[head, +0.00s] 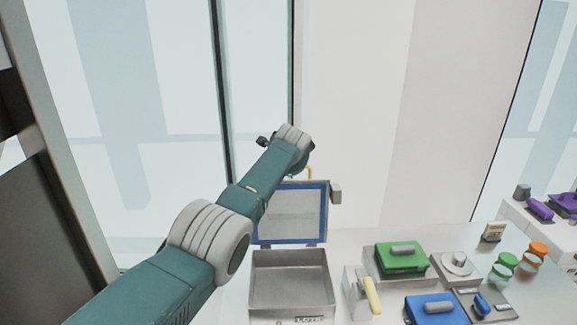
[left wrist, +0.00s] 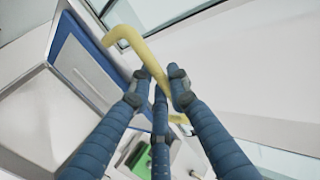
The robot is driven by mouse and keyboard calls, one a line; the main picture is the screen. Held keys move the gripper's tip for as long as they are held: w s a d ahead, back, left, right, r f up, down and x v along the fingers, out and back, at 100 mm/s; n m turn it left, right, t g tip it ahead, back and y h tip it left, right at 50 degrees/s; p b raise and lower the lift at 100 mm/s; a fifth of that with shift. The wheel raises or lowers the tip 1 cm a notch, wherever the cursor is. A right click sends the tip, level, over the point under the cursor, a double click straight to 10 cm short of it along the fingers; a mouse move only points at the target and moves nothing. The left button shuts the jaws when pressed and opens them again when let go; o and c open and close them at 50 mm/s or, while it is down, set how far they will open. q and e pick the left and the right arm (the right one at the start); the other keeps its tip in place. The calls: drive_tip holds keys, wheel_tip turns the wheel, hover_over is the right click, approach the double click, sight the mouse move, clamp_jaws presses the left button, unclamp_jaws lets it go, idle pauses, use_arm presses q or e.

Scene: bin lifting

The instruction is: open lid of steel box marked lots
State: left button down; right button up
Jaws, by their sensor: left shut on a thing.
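The steel box (head: 270,316) stands open on the table in the head view, with a label reading LOTS at its front. Its inside looks empty. Its lid (head: 290,212), a grey panel with a blue border, stands about upright behind the box. It also shows in the left wrist view (left wrist: 85,72). The yellow handle (left wrist: 135,45) is on the lid's upper part. My left gripper (left wrist: 158,84) is shut on this handle; in the head view my own wrist mostly hides the fingers. My right gripper is not in view.
Right of the box are a smaller box with a yellow handle (head: 372,294), a green lid (head: 402,257), a blue lid (head: 434,309) and a grey round-knobbed lid (head: 456,264). Green and orange jars (head: 533,258) stand further right. A window and wall are behind.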

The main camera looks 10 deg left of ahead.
use_arm(q)
drive_tip(key=shift+s+r, duration=0.1)
drive_tip(key=shift+r, duration=0.1)
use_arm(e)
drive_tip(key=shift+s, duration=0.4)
use_arm(q)
drive_tip(key=c, duration=1.8)
unclamp_jaws()
drive_tip(key=shift+o, duration=0.6)
drive_tip(key=shift+s+d+r, duration=0.2)
drive_tip(key=shift+s+r, duration=0.15)
drive_tip(key=shift+s, duration=0.05)
drive_tip(key=v, duration=1.1)
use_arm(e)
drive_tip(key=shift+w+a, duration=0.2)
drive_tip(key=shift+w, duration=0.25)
use_arm(q)
drive_tip(key=shift+a+f, duration=0.1)
drive_tip(key=shift+f, duration=0.05)
